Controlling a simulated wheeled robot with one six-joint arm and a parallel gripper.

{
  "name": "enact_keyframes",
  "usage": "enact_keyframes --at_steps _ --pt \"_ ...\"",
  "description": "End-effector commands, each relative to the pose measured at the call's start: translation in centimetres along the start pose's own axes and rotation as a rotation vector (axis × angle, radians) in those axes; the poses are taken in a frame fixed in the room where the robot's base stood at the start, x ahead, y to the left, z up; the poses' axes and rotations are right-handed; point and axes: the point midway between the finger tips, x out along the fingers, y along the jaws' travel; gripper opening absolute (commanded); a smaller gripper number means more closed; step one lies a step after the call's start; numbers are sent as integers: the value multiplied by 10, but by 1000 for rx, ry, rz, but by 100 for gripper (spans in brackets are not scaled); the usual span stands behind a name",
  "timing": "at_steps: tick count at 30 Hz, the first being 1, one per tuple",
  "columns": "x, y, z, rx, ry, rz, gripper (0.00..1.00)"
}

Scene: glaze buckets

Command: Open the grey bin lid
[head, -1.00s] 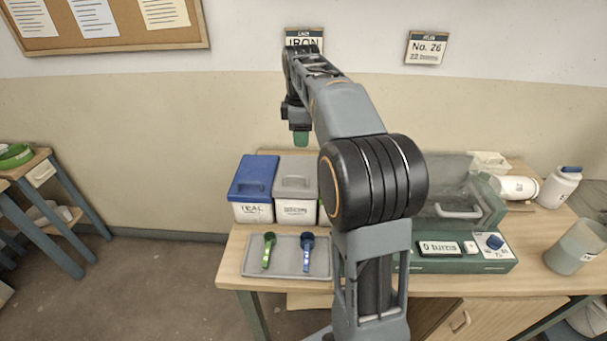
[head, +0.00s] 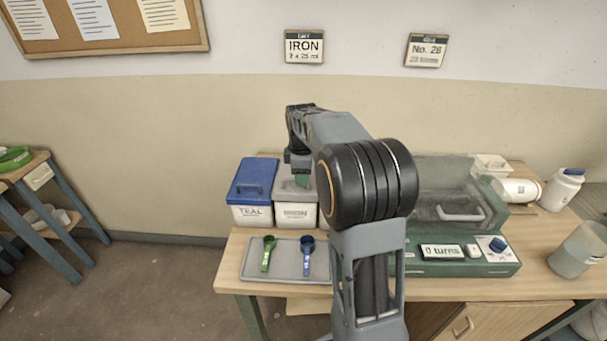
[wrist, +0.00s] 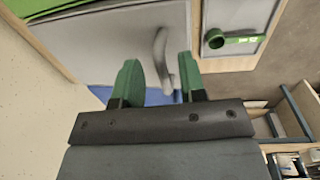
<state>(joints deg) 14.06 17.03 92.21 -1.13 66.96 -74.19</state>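The grey bin (head: 296,215) stands on the bench beside the blue-lidded bin, with its grey lid (head: 283,192) lying shut on it. In the wrist view the grey lid (wrist: 105,40) fills the upper middle, with its curved bar handle (wrist: 162,55) standing up from it. My gripper (head: 302,182) is low over the grey lid in the head view and hides part of it. In the wrist view my gripper (wrist: 158,70) is open, its two green fingers apart, with the handle showing between them. I cannot tell how far the fingertips are above the lid.
The blue-lidded bin (head: 252,182) is close on the left. A grey tray (head: 284,274) with a green scoop (head: 267,254) and a blue scoop (head: 307,255) lies in front. A green machine (head: 460,262) stands to the right, partly behind my arm.

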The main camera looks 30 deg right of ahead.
Motion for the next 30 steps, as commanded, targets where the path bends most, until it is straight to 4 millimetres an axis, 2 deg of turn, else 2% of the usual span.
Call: enact_keyframes --at_steps 7,19,30 --pt "1 0 0 -1 0 0 38" --pt "0 0 0 1 0 -1 0" --pt "0 1 3 1 -1 -2 0"
